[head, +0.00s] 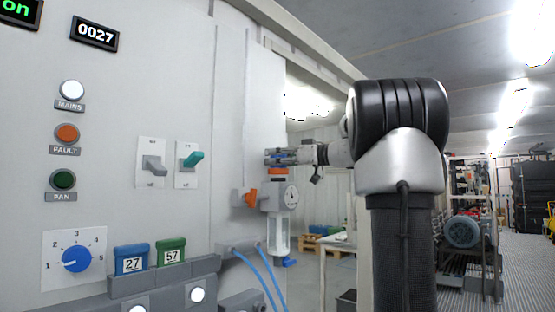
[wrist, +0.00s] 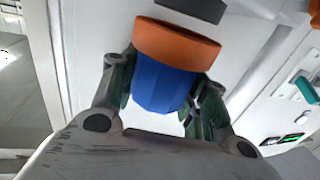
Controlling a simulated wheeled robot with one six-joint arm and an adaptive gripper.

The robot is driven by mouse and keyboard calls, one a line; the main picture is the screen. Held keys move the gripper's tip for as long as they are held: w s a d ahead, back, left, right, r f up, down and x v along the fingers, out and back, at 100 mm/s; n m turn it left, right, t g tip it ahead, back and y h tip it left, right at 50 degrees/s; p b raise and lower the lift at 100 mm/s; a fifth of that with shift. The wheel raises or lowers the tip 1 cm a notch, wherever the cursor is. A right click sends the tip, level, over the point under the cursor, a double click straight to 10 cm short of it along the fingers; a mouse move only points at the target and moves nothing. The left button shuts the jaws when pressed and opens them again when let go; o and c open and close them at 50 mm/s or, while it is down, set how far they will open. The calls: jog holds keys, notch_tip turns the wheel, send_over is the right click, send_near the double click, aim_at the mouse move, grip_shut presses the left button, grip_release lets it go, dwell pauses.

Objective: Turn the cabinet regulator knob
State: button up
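The cabinet regulator is on the cabinet's right side in the head view, with a round gauge (head: 291,196), a clear bowl below and an orange ring (head: 278,172) near its top. In the wrist view the blue ridged regulator knob (wrist: 160,82) stands between my fingers, with the orange ring (wrist: 178,42) beyond it. My gripper (head: 283,156) comes in from the right in the head view, above the orange ring. In the wrist view my gripper (wrist: 163,85) has a finger against each side of the knob and appears shut on it. The contact faces are partly hidden.
The cabinet front (head: 110,120) carries lamps, two toggle switches (head: 188,160), a blue dial (head: 75,259) and number blocks. Blue hoses (head: 265,275) hang below.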

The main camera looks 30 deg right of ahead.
jog(key=shift+a+m+t+h, duration=0.15)
jog(key=shift+m+t+h, duration=1)
jog(key=shift+h, duration=0.65)
jog(key=shift+d+m+h, duration=0.2)
jog(key=shift+m+h, duration=0.85)
jog(key=shift+h, duration=0.35)
jog(key=o, duration=1)
jog(key=s, duration=0.4)
jog(key=s+d, duration=0.1)
jog(key=s, duration=0.3)
jog(key=s+d, duration=0.1)
jog(key=s, duration=0.2)
jog(key=shift+s+d, duration=0.15)
jog(key=shift+s, duration=0.25)
